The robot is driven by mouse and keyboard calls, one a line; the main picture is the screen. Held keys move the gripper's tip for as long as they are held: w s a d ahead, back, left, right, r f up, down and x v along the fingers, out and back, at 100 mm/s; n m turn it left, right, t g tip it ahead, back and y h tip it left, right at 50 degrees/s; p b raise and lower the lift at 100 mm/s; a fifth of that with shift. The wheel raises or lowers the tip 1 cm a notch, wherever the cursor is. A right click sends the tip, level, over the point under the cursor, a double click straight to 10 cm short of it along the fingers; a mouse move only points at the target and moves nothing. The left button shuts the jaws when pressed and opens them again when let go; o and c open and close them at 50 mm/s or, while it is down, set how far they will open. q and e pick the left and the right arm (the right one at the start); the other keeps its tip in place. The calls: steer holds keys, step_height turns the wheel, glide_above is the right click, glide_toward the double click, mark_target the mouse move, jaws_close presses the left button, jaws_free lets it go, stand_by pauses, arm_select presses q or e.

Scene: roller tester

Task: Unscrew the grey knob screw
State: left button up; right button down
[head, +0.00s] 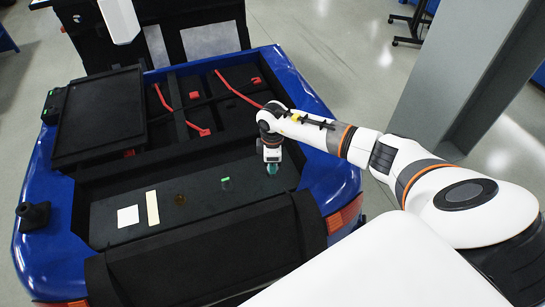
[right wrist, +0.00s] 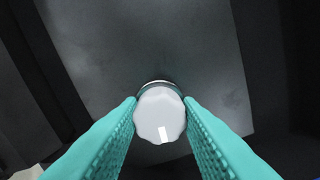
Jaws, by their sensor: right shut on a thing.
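The grey knob screw (right wrist: 160,112) shows in the right wrist view as a pale, scalloped round cap with a white mark near its lower edge. It sits on a dark grey panel (right wrist: 200,60). My right gripper (right wrist: 161,108) has one teal, ridged finger on each side of the knob and is shut on it. In the head view my right gripper (head: 272,168) points down at the right end of the dark tray floor and hides the knob there. My left gripper is not in view.
The blue-rimmed tester (head: 345,185) holds a white square (head: 128,216), a cream strip (head: 152,208) and a small green-topped item (head: 226,183) on its dark floor. Red parts (head: 240,90) lie in the rear compartments. A grey pillar (head: 455,75) stands at the right.

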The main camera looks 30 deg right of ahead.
steer(key=shift+f, duration=0.1)
steer(key=n+b, duration=0.1)
steer(key=n, duration=0.5)
steer(key=shift+n+b, duration=0.3)
steer(key=shift+b, duration=0.1)
steer(key=n+b, duration=0.1)
steer(key=n, duration=0.2)
steer(key=shift+n, duration=1.1)
